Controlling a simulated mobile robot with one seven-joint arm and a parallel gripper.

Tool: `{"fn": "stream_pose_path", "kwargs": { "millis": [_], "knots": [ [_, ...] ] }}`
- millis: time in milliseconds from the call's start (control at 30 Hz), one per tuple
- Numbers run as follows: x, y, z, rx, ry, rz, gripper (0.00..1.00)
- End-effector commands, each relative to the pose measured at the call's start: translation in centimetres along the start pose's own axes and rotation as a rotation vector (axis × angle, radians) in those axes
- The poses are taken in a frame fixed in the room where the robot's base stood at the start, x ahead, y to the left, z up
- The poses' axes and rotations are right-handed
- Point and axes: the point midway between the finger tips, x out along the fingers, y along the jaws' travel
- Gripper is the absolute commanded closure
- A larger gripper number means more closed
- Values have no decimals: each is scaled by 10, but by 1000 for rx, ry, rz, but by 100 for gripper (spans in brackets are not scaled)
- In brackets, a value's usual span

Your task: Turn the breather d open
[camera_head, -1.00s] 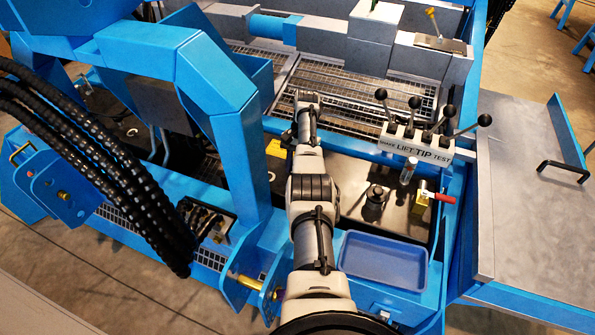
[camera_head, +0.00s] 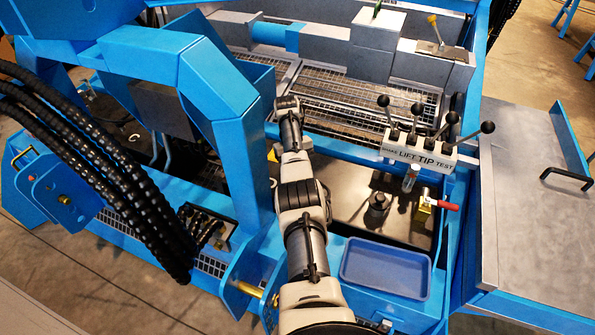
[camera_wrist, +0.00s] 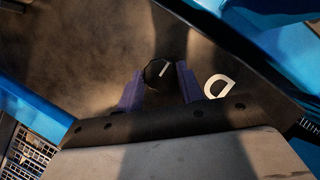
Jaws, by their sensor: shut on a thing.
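The breather d knob (camera_wrist: 157,70) is a small black round knob with a white pointer line, seen in the wrist view. The line slants up and to the right. In the head view my arm runs up beside the blue arched frame (camera_head: 235,150), and the knob and fingertips are hidden.
The blue arched frame stands close left of my arm, with black hoses (camera_head: 95,165) farther left. Right of the arm are a blue tray (camera_head: 385,268), a red-handled valve (camera_head: 437,203) and a lever block (camera_head: 418,152). Open deck lies between.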

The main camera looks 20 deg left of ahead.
Motion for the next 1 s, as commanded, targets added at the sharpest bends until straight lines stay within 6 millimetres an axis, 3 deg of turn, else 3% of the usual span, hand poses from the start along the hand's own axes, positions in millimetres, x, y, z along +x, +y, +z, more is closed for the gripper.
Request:
{"fn": "stream_pose_path", "kwargs": {
  "millis": [567,600,767,1000],
  "knots": [
    [2,-1,1,-35,-5,12,86],
    [2,-1,1,-35,-5,12,62],
    [1,0,0,-34,-3,13,41],
    [0,0,0,-33,-1,13,41]
  ]
}}
